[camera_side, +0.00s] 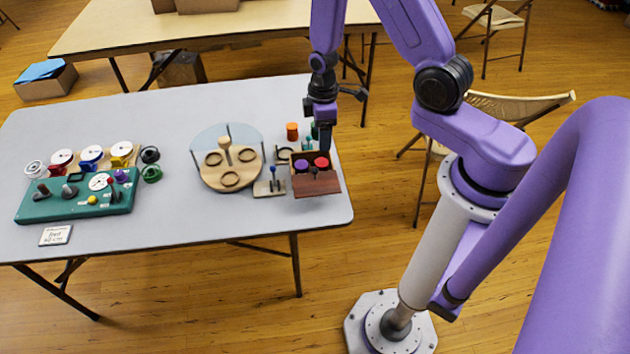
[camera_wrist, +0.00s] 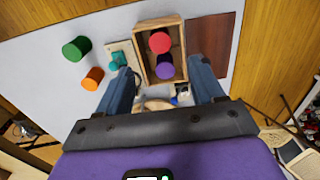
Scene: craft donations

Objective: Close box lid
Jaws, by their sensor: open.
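The small wooden box (camera_side: 294,156) stands near the right end of the grey table. It also shows in the wrist view (camera_wrist: 181,40). Its dark brown lid (camera_side: 316,185) is open, folded out on the side facing the side camera; the wrist view shows it flat to the right of the box (camera_wrist: 209,42). A purple spool (camera_side: 301,167) and a red spool (camera_side: 322,163) are inside the box. My gripper (camera_side: 325,150) is above the box at its back right in the side view. In the wrist view its fingers (camera_wrist: 160,66) are open and empty, spread on both sides of the box.
A green cylinder (camera_wrist: 76,49) and an orange cylinder (camera_wrist: 93,78) stand near the box. A small stand with a blue-topped peg (camera_side: 272,184) is close on its left. A round wooden tray (camera_side: 222,180) and a green board (camera_side: 70,208) stand farther left.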

